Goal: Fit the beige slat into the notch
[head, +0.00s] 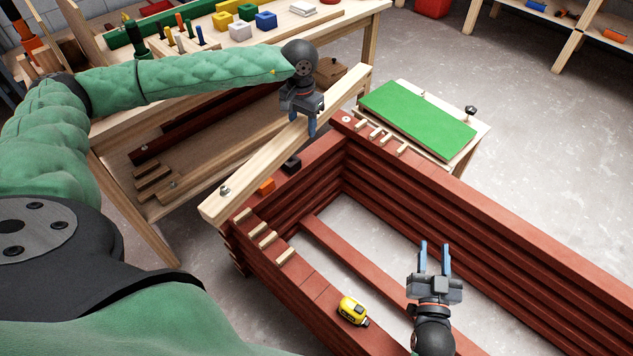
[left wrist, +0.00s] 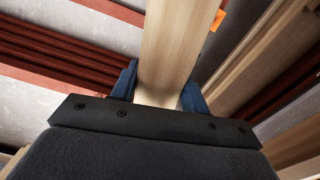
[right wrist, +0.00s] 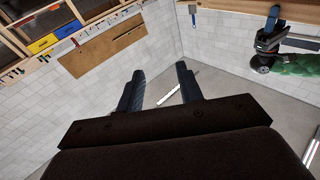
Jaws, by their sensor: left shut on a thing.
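The beige slat (head: 262,171) is a long pale wooden batten with a metal knob near its front end. My left gripper (head: 310,131) is shut on it near its middle; in the left wrist view the slat (left wrist: 178,45) runs between the blue fingers (left wrist: 158,88). The slat slants above or along the left end of the red batten frame (head: 325,160); whether it touches the frame is unclear. I cannot make out the notch; the slat may hide it. My right gripper (head: 435,258) is open and empty above the frame's interior, fingers pointing up; they also show apart in the right wrist view (right wrist: 160,85).
Small pale pegs (head: 267,239) stand on the frame's rim. An orange block (head: 266,186) and a black block (head: 291,163) are beside the slat. A yellow tape measure (head: 352,310) lies on the near rim. A green-topped table (head: 418,118) stands behind; a workbench (head: 235,57) is at the back left.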

